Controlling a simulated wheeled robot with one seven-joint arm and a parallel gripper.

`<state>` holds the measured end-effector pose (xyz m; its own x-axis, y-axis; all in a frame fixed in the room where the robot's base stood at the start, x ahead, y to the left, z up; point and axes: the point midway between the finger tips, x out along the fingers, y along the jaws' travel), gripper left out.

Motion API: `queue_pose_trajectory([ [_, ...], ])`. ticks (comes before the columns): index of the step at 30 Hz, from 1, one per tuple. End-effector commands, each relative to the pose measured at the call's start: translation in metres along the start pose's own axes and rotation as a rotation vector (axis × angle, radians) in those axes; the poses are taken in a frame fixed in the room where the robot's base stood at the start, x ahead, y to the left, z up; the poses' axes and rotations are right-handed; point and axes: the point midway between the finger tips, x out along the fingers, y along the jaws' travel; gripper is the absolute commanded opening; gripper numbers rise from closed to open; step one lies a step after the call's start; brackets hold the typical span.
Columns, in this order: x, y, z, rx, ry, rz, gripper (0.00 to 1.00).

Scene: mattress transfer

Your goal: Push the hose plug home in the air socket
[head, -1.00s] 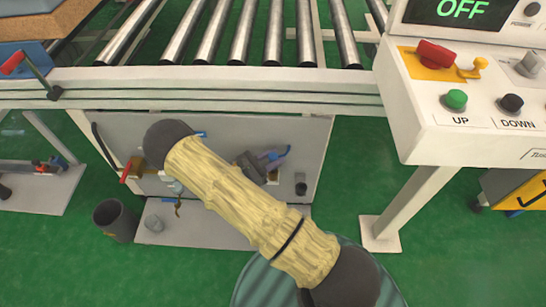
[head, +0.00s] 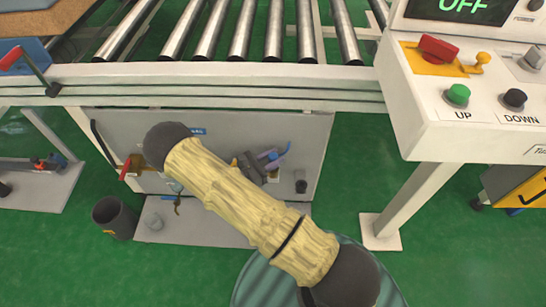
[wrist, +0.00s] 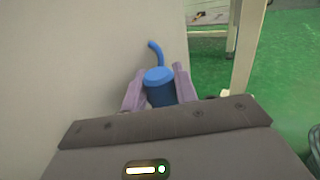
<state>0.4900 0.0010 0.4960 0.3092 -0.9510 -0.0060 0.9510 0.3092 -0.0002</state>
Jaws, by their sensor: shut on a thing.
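The blue hose plug (wrist: 159,92) sits between the two purple fingers of my gripper (wrist: 157,78) in the wrist view, and the fingers are shut on it. A thin blue hose (wrist: 155,52) curves up from beyond the plug. In the head view my gripper (head: 268,157) is in front of the grey panel under the conveyor, with a bit of blue (head: 285,149) at its tip. I cannot make out the air socket in either view, nor tell whether the plug touches it.
The grey panel (head: 230,150) fills the space under the roller conveyor (head: 210,80). A brass valve with a red handle (head: 128,168) is on its left. A dark bin (head: 113,218) stands on the green floor. A control box (head: 440,130) is at right; its screen reads OFF.

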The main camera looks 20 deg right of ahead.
Motion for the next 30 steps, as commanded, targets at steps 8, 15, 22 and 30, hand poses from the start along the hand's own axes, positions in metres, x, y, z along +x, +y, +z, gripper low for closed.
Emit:
queue_pose_trajectory([
  [8, 0.000, 0.000, -0.006, 0.001, -0.001, 0.000, 0.04],
  [15, 0.000, 0.000, -0.011, 0.000, -0.001, 0.000, 0.04],
  [22, 0.000, 0.000, -0.014, 0.000, -0.001, 0.000, 0.33],
  [30, 0.000, 0.000, -0.015, -0.001, 0.000, 0.000, 0.55],
])
